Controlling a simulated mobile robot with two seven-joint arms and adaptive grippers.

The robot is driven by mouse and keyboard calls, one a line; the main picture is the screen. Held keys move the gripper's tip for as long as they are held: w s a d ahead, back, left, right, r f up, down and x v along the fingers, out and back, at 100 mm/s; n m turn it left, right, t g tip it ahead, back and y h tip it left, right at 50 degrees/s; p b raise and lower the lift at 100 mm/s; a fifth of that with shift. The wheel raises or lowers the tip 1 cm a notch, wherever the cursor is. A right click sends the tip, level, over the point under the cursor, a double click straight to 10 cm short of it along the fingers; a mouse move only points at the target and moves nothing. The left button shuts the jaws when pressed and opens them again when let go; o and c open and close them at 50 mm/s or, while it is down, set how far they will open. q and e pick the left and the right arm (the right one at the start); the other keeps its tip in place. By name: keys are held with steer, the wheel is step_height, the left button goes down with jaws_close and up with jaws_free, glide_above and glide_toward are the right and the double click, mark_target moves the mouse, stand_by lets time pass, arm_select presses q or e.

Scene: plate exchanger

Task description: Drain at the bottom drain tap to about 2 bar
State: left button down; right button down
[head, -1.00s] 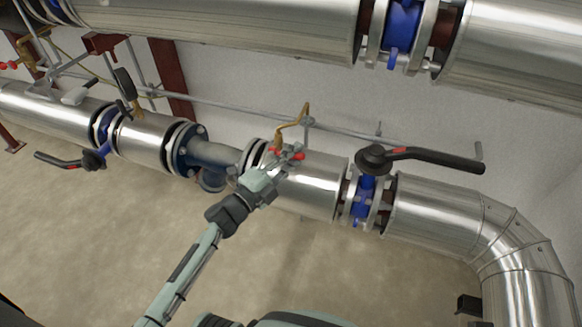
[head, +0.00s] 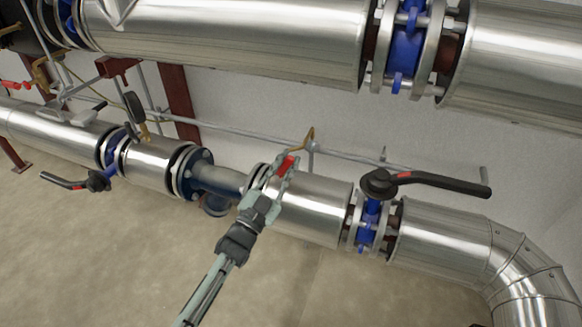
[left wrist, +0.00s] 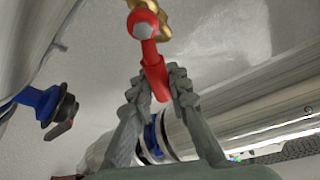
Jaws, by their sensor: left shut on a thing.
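The drain tap has a red handle (head: 287,163) and a brass body and pipe (head: 308,138), just above the lower silver pipe in the head view. My left gripper (head: 284,169) reaches up to it from below, its fingers shut on the red handle. In the left wrist view the handle (left wrist: 150,50) runs down from the brass body (left wrist: 167,12) to between the fingertips (left wrist: 160,82). My right gripper is not in view.
A black-levered blue valve (head: 370,210) sits right of the tap, its lever (head: 437,183) pointing right. Another black lever (head: 62,181) is at the left. A large silver pipe (head: 240,40) crosses above. The floor below is clear.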

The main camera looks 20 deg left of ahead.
arm_select(q)
steer(key=shift+a+r+n+t+y, duration=0.15)
steer(key=shift+a+n+y, duration=0.2)
steer(key=shift+n, duration=0.3)
steer(key=shift+a+n+t+y, duration=0.15)
steer(key=shift+n+y, duration=0.3)
steer(key=shift+n, duration=0.2)
steer(key=c, duration=1.4)
jaws_free()
steer(key=v, duration=1.2)
